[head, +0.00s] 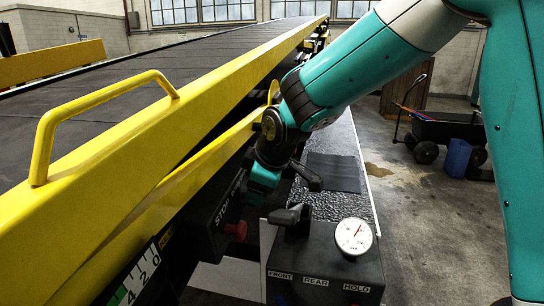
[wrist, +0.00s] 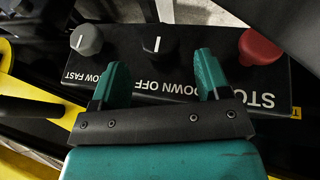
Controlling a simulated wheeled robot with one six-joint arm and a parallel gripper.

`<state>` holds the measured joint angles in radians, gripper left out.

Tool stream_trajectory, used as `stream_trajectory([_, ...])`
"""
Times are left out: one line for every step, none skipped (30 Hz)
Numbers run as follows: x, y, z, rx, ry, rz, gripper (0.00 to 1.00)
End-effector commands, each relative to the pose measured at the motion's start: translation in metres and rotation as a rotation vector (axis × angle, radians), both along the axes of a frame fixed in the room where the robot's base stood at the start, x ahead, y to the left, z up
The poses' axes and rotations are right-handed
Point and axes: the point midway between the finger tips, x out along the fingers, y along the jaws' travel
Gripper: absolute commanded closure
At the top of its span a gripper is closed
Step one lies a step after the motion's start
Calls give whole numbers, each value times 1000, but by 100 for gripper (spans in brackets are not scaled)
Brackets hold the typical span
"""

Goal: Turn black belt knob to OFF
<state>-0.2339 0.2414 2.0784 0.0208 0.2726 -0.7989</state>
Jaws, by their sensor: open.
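In the wrist view, a control box shows upside down, with a black knob (wrist: 155,44) in the middle. Its white pointer line stands near vertical in the picture, and the letters "DOWN OFF" lie below it. My gripper (wrist: 160,66) has two teal fingers spread wide, with the black knob between and just beyond the tips. I see no clear contact with it. In the head view my gripper (head: 262,182) is over the dark control box (head: 216,222) on the loader's side, and it hides the knob there.
A grey knob (wrist: 87,40) stands left of the black one, and a red stop button (wrist: 260,48) right. The yellow rail (head: 120,165) runs close beside my arm. A second box with a dark lever (head: 290,216) and round gauge (head: 354,236) stands nearby.

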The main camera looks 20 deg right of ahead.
Motion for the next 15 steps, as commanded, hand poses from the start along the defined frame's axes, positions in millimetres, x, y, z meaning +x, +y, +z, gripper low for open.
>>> stream_trajectory([-7, -1, 12, 2, -7, 0, 30])
stream_trajectory([-11, -2, 19, 2, -8, 0, 30])
stream_trajectory([-17, -3, 28, 1, -8, 1, 30])
stream_trajectory([-21, -4, 35, 1, -7, 1, 30])
stream_trajectory([-25, -5, 41, 1, -7, 1, 30])
stream_trajectory([-30, -6, 50, 1, -7, 1, 30])
stream_trajectory([-34, -6, 57, 2, -8, 1, 30])
stream_trajectory([-38, -7, 62, 2, -6, 1, 30])
stream_trajectory([-42, -8, 70, 2, -6, 1, 30])
stream_trajectory([-45, -9, 76, 1, -7, 1, 30])
stream_trajectory([-48, -9, 81, 1, -5, 1, 30])
stream_trajectory([-52, -10, 86, 1, -5, 1, 30])
stream_trajectory([-54, -10, 91, 1, -5, 1, 30])
stream_trajectory([-57, -11, 94, 1, -3, 1, 30])
stream_trajectory([-59, -11, 98, 0, -3, 1, 30])
